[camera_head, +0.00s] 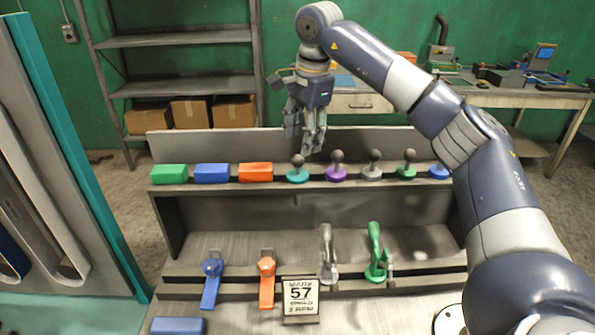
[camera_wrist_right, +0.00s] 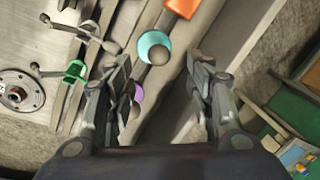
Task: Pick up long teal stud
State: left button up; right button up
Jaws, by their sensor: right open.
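The teal stud (camera_head: 297,175) has a round teal base and a dark ball top. It stands on the upper ledge of the grey rack, between the orange block and the purple stud. In the right wrist view, the teal stud (camera_wrist_right: 147,41) lies just beyond the fingertips, between their lines. My right gripper (camera_head: 303,146) hangs fingers down above the teal stud, and its fingers are spread with nothing between them. It also shows in the wrist view (camera_wrist_right: 163,64). I cannot tell the exact gap to the ball. My left gripper is out of view.
On the same ledge are green (camera_head: 169,174), blue (camera_head: 211,173) and orange (camera_head: 255,172) blocks left, and purple (camera_head: 336,174), grey (camera_head: 372,173) and green (camera_head: 406,172) studs right. Several levers and a sign (camera_head: 300,299) stand on the lower ledge. A back panel rises behind.

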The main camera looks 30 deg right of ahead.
aim_at(298, 157)
jog(key=shift+s+a+f, duration=0.1)
jog(key=shift+a+f, duration=0.05)
jog(key=shift+f, duration=0.4)
jog(key=shift+s+a+f, duration=0.1)
jog(key=shift+a+f, duration=0.05)
jog(key=shift+f, duration=0.35)
jog(key=f+p, duration=0.1)
jog(key=w+f, duration=0.1)
jog(key=f, duration=0.1)
jog(key=f+p, duration=0.1)
jog(key=shift+w+d+f+p, duration=0.15)
jog(key=shift+w+f+p, duration=0.05)
jog(key=shift+w+p, duration=0.15)
jog(key=shift+f, duration=0.45)
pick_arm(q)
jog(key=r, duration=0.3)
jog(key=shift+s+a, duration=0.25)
pick_arm(e)
grip_shut()
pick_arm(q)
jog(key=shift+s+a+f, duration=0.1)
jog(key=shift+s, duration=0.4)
